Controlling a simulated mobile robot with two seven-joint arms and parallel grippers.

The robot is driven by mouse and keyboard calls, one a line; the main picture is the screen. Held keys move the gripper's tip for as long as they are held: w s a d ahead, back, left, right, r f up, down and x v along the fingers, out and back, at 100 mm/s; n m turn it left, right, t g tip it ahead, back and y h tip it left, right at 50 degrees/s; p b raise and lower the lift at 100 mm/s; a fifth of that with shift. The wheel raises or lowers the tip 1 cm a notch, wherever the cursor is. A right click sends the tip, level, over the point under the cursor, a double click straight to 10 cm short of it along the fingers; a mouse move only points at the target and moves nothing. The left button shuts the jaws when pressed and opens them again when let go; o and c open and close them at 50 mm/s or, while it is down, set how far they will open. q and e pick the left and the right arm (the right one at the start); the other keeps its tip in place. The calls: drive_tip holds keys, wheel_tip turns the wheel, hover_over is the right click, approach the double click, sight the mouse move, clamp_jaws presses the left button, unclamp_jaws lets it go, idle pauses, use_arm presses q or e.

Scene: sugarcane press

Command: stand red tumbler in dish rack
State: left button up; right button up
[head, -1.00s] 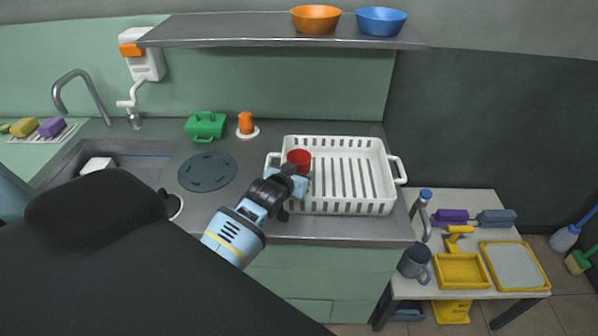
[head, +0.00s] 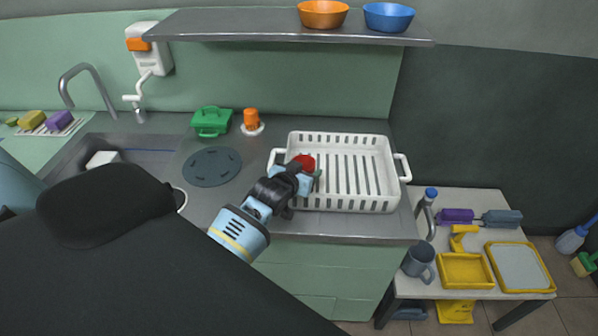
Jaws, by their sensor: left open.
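The red tumbler (head: 305,161) is at the left end of the white dish rack (head: 347,204), inside its rim. Its lower part is hidden behind my left gripper, so I cannot tell whether it touches the rack floor. The left gripper (head: 312,177) reaches over the rack's front left corner, right at the tumbler, with its jaws open. The rest of the rack is empty, with its slotted floor showing. My right gripper is not in view.
A dark round mat (head: 212,167), a green item (head: 211,121) and an orange item (head: 251,119) are on the counter left of the rack. A shelf (head: 290,26) with an orange bowl (head: 323,14) and a blue bowl (head: 388,17) hangs above. A side table (head: 470,205) stands at right.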

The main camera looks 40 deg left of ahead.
use_arm(q)
drive_tip(key=shift+s+r+p, duration=0.3)
drive_tip(key=shift+s+r, duration=0.5)
drive_tip(key=shift+s, duration=0.35)
drive_tip(key=v, duration=0.9)
drive_tip(key=shift+s+r, duration=0.2)
drive_tip(key=shift+s, duration=0.05)
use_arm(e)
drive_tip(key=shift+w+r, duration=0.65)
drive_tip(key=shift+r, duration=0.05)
use_arm(q)
drive_tip(key=s+d+f+m+g+h, duration=0.1)
drive_tip(key=s+d+f, duration=0.4)
drive_tip(key=s+f, duration=0.2)
drive_tip(key=s+d+f+m+g+h, duration=0.1)
drive_tip(key=s+d+f, duration=0.3)
drive_tip(key=s+f, duration=0.3)
drive_tip(key=s+d+f+m+g+h, duration=0.1)
drive_tip(key=s+d+f, duration=0.4)
drive_tip(key=s, duration=0.8)
wheel_tip(320, 180, down, 2)
drive_tip(key=shift+d+f+m+g+h, duration=0.1)
drive_tip(key=shift+d+m+g+h, duration=0.3)
drive_tip(key=shift+g+h, duration=0.2)
